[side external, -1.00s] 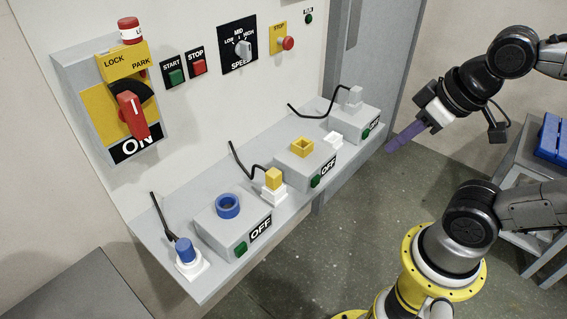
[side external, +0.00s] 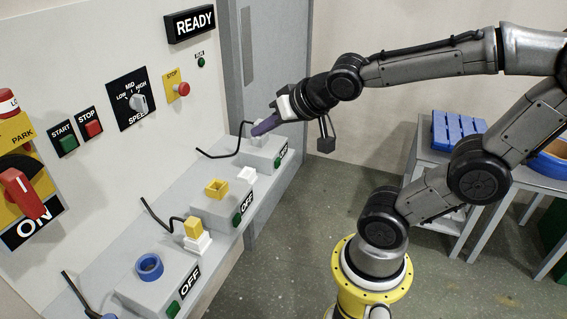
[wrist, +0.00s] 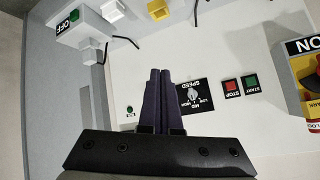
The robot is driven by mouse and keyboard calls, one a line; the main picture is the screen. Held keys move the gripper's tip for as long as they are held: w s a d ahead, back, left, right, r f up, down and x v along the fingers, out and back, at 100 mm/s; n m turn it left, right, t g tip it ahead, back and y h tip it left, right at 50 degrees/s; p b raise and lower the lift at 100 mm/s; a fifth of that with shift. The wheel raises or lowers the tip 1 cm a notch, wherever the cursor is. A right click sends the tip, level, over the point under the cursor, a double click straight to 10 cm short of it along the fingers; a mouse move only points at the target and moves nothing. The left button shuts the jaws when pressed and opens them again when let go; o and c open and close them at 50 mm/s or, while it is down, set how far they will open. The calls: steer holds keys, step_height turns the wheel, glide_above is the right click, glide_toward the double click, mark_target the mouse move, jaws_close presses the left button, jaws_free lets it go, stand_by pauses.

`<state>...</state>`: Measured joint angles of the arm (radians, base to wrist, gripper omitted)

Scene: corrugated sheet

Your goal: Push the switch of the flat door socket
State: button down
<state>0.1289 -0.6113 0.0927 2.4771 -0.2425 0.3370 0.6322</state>
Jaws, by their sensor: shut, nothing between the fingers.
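My gripper (side external: 256,129) has purple fingers shut and empty. In the wrist view the fingertips (wrist: 160,72) point at the panel, right of the box.
Socket boxes with a yellow socket (side external: 216,188) and a blue socket (side external: 149,266) stand along the shelf, with green switches and OFF labels. The panel has a speed dial (side external: 138,102), stop buttons and a READY sign (side external: 190,22). The grey door (side external: 285,90) is behind.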

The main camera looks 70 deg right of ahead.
steer(key=w+d+f+m+h, duration=0.1)
steer(key=w+d+f+m, duration=0.25)
steer(key=d, duration=0.25)
steer(key=m+g+h, duration=0.1)
steer(key=m+g, duration=0.3)
steer(key=m, duration=0.3)
glide_toward(278, 163)
steer(key=s+r, duration=0.1)
steer(key=s, duration=0.6)
steer(key=shift+w+a+r, duration=0.1)
steer(key=shift+w+a, duration=0.05)
steer(key=shift+a, duration=0.05)
steer(key=w+d+f, duration=0.3)
steer(key=w+f, duration=0.5)
steer(key=shift+w+d, duration=0.35)
steer(key=shift+w, duration=0.05)
